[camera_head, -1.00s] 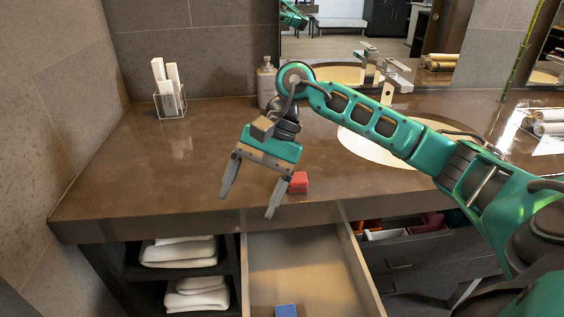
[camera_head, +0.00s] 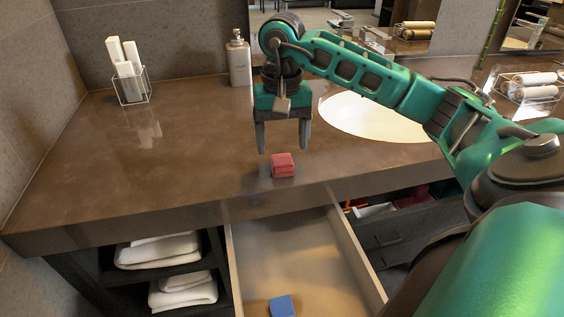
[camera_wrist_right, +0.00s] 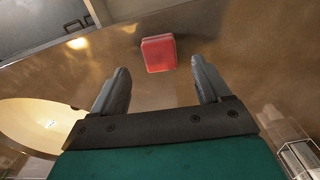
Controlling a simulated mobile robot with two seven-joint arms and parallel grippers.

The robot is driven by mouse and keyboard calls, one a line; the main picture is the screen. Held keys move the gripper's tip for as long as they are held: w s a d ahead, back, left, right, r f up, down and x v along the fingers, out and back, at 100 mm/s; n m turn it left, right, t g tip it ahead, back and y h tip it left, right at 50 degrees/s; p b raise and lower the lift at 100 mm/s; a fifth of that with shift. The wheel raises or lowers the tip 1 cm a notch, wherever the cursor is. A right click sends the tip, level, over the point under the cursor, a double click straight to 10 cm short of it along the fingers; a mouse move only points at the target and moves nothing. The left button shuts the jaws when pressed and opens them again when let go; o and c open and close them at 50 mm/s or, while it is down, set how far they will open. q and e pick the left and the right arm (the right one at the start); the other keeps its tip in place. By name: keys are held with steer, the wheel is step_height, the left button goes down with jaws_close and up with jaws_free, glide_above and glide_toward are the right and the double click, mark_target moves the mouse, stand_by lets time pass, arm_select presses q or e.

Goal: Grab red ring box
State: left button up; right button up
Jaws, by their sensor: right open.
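The red ring box (camera_head: 283,165) sits on the brown counter (camera_head: 180,160) near its front edge, above the open drawer. My right gripper (camera_head: 284,150) is open and points down, just behind the box, with nothing between its fingers. In the right wrist view the red box (camera_wrist_right: 159,53) lies ahead of the two spread fingers (camera_wrist_right: 160,78), roughly centred between them and apart from them. My left gripper is not in view.
An open drawer (camera_head: 285,245) below the counter holds a blue box (camera_head: 282,306). A soap bottle (camera_head: 238,60), a wire holder (camera_head: 132,88) and a sink basin (camera_head: 370,118) stand behind or beside the arm. Folded towels (camera_head: 158,252) lie on shelves below. The counter's left side is clear.

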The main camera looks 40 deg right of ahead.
mark_target(282, 160)
step_height(282, 160, down, 5)
steer(key=shift+r, duration=0.1)
steer(key=shift+c, duration=0.4)
steer(key=c, duration=1)
steer(key=shift+c, duration=0.2)
